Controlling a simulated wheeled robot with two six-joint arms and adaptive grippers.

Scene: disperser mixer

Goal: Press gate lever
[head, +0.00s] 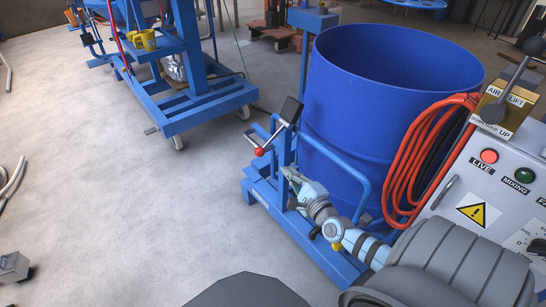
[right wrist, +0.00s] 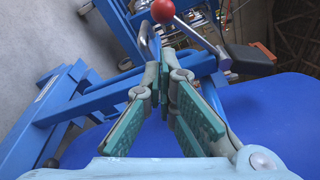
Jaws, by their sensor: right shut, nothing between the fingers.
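The lever with a red ball knob (head: 259,151) sticks out to the left from a blue post on the low blue frame around the drum. A black pad (head: 291,109) tops that post. My right gripper (head: 287,173) is below and slightly right of the knob, shut and empty, apart from it. In the right wrist view the red knob (right wrist: 163,11) and its metal rod (right wrist: 200,38) lie beyond the fingertips (right wrist: 164,68), with the black pad (right wrist: 248,60) to the right. My left gripper is not in view.
A large blue drum (head: 345,100) stands behind my right gripper, with a blue tubular rail (head: 362,190) in front. A control panel (head: 470,190) and coiled orange cable (head: 405,165) are at right. A blue wheeled frame (head: 200,110) stands back left.

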